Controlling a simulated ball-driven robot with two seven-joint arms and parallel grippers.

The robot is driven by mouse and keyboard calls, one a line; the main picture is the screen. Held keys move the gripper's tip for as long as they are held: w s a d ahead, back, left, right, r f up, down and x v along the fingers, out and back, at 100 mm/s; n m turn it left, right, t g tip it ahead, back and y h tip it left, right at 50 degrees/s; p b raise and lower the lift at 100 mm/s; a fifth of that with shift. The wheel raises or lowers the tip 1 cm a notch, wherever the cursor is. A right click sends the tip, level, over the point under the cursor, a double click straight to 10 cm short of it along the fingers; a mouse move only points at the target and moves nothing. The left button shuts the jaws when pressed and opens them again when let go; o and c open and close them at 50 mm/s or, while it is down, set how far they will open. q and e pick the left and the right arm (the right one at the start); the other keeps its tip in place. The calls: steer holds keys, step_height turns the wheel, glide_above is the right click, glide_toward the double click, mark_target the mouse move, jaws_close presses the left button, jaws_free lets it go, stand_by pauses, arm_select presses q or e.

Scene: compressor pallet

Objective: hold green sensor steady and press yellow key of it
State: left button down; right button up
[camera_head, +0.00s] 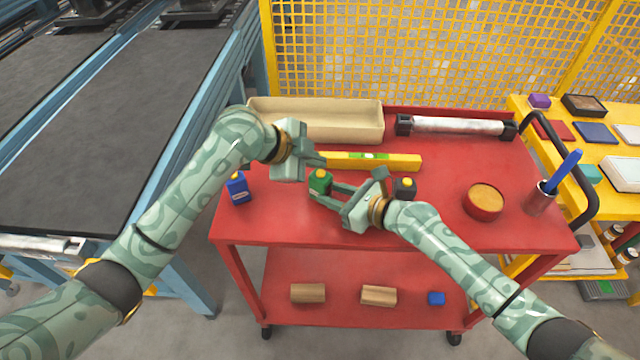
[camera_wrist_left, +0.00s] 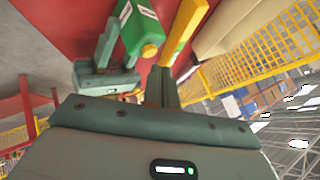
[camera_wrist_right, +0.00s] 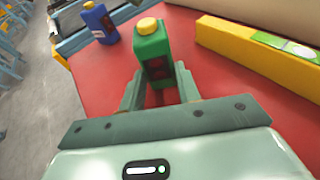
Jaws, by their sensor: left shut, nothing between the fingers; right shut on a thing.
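The green sensor (camera_head: 319,184) stands upright on the red cart top, with its yellow key (camera_head: 321,173) on top. My right gripper (camera_head: 324,193) is shut on the green sensor, which also shows between its fingers in the right wrist view (camera_wrist_right: 152,58). The yellow key is uncovered in that view (camera_wrist_right: 148,25). My left gripper (camera_head: 321,160) is shut and empty, close above and behind the sensor. In the left wrist view its closed fingertips (camera_wrist_left: 161,72) are near the yellow key (camera_wrist_left: 149,50); a small gap seems to separate them.
A blue bottle-shaped unit (camera_head: 238,190) stands to the left. A yellow level (camera_head: 370,161) lies behind, before a beige tray (camera_head: 330,120). A dark unit (camera_head: 405,188) is partly hidden behind my right gripper. A round bowl (camera_head: 483,202) and a pen cup (camera_head: 539,200) stand right.

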arm_select(q)
step_height(320, 180, up, 5)
stand_by(0.6)
arm_select(e)
steer(key=o, duration=0.8)
steer(key=shift+o, duration=0.2)
steer(key=shift+d, duration=0.1)
